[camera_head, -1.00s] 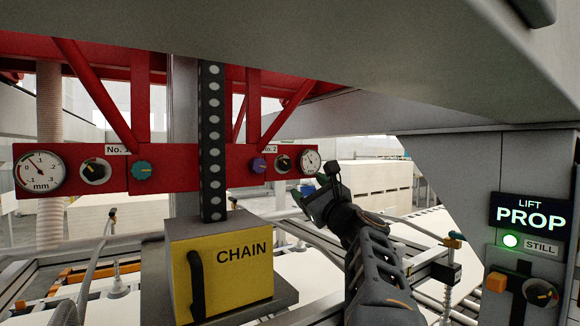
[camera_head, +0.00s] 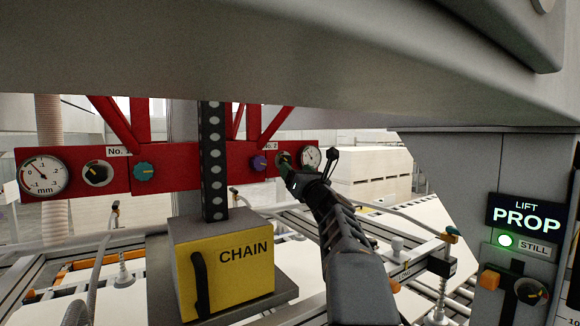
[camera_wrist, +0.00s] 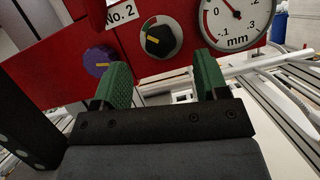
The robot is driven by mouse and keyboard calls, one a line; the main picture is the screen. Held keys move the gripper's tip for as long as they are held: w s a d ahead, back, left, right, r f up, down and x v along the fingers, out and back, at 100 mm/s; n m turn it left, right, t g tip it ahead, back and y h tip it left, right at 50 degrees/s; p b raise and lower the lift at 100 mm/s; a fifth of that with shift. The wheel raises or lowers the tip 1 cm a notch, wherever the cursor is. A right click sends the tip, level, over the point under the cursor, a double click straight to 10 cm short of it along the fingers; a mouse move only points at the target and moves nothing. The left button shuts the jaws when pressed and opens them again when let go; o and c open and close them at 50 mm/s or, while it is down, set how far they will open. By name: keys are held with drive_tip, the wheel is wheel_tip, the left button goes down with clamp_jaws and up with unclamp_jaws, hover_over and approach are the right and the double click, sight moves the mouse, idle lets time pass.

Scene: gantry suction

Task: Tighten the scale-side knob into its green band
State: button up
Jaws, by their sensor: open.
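On the red beam by the "No. 2" label, a black knob with a yellow pointer (camera_wrist: 160,41) sits on a round white dial plate with a coloured arc at its edge. The knob stands between a purple knob (camera_wrist: 99,61) and a white mm gauge (camera_wrist: 234,18). My gripper (camera_wrist: 161,75) is open and empty, its two green fingers apart just below the black knob in the wrist view, not touching it there. In the head view my gripper (camera_head: 289,169) overlaps the lower part of the black knob's dial.
A second mm gauge (camera_head: 43,176), black knob (camera_head: 96,173) and teal knob (camera_head: 144,171) sit on the beam's left part. A yellow CHAIN box (camera_head: 224,265) and dark upright chain (camera_head: 214,165) stand left of my arm. The LIFT PROP sign (camera_head: 526,215) is right, its STILL lamp lit green.

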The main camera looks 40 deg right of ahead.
sight(287, 159)
drive_tip(key=shift+r+p+x, duration=0.2)
drive_tip(key=shift+p+x, duration=0.3)
drive_tip(key=shift+x, duration=0.5)
drive_tip(key=shift+r+p+x, duration=0.2)
drive_tip(key=shift+p+x, duration=0.3)
drive_tip(key=shift+x, duration=0.5)
drive_tip(key=shift+s+a, duration=0.15)
